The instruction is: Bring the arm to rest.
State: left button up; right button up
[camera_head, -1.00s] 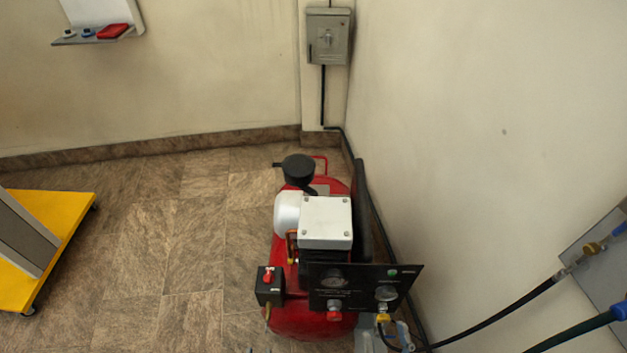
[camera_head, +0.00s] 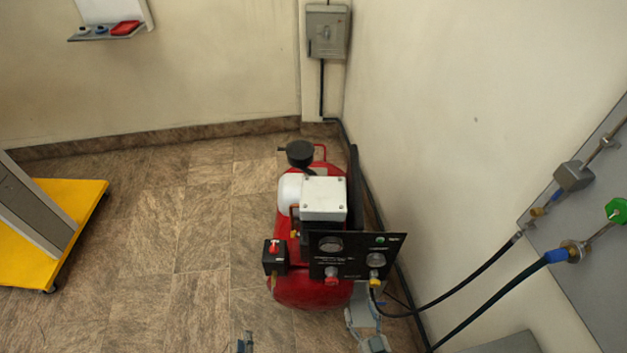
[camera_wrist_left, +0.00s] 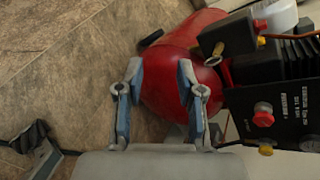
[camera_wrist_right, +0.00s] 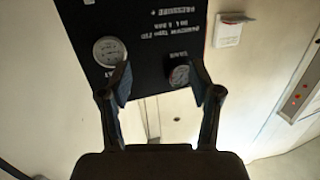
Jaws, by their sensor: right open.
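My left gripper (camera_head: 244,341) shows at the bottom edge of the head view, left of the red compressor (camera_head: 312,291). In the left wrist view its fingers (camera_wrist_left: 156,75) are apart and empty, with the red tank (camera_wrist_left: 180,62) beyond them. My right gripper (camera_head: 364,322) is just below the compressor's black gauge panel (camera_head: 352,257) in the head view. In the right wrist view its fingers (camera_wrist_right: 158,78) are apart with nothing between them, and the panel (camera_wrist_right: 150,30) with its gauges is in front. Most of both arms is out of the head view.
A grey wall board (camera_head: 552,207) with valves is at the right. A black hose (camera_head: 455,298) and a green hose (camera_head: 497,305) run from it. A yellow wheeled base (camera_head: 85,205) stands left. A shelf (camera_head: 108,33) and grey box (camera_head: 328,31) hang on the walls.

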jog(key=s+d+f+g+h+p, duration=0.1)
jog(key=s+f+g+p, duration=0.15)
jog(key=f, duration=0.25)
jog(key=s+d+f+g+p, duration=0.1)
jog(key=f+g+p, duration=0.1)
jog(key=f+g, duration=0.15)
pick_arm(q)
jog(key=s+f+n+g+h+p, duration=0.1)
jog(key=s+f+n+g+p, duration=0.2)
jog(key=s+f+n+g, duration=0.2)
jog(key=s+f+n+g+h+p, duration=0.2)
jog(key=s+f+n+g, duration=0.3)
jog(key=s+n, duration=0.7)
jog(key=n+g+p, duration=0.1)
jog(key=n, duration=0.3)
jog(key=shift+s+a, duration=0.25)
jog(key=shift+s, duration=0.05)
pick_arm(e)
jog(key=s+d+f+g+h, duration=0.1)
jog(key=s+d+f+g, duration=0.2)
jog(key=s+f, duration=0.4)
jog(key=s+d+f+g+h, duration=0.2)
jog(key=s+f+g, duration=0.3)
jog(key=s, duration=0.7)
notch_tip(320, 180, down, 2)
jog(key=shift+s+d+f+g, duration=0.2)
jog(key=shift+d+g, duration=0.2)
jog(key=shift+d, duration=0.25)
